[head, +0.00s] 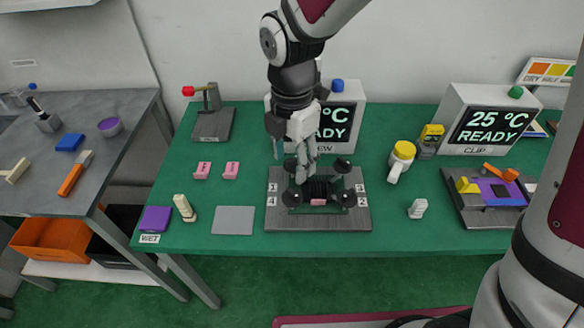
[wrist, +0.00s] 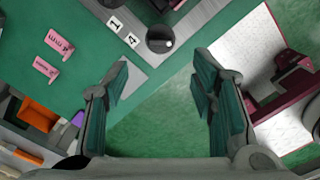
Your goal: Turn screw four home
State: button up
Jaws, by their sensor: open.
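Screw four, a black round knob (head: 291,198), stands at the front left of the grey screw fixture plate (head: 330,224), beside the label 4 (head: 272,201). It also shows at the top of the wrist view (wrist: 160,40), beside its 4 label (wrist: 131,41). My gripper (head: 303,178) is above the left part of the fixture in the head view and hides part of it. In the wrist view its fingers (wrist: 160,82) are wide apart with only green between them. The knob lies beyond the fingertips, apart from them.
Other black knobs (head: 342,166) stand around a dark ribbed block (head: 319,187) on the fixture. Two pink tags (head: 232,170) and a grey pad (head: 233,220) lie left. A yellow-topped bottle (head: 401,158) and a clip fixture (head: 490,195) are right.

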aim_at(292, 192)
notch_tip(292, 192, down, 10)
jog(key=shift+b, duration=0.35)
jog(key=c, duration=1.1)
jog(key=shift+c, duration=0.2)
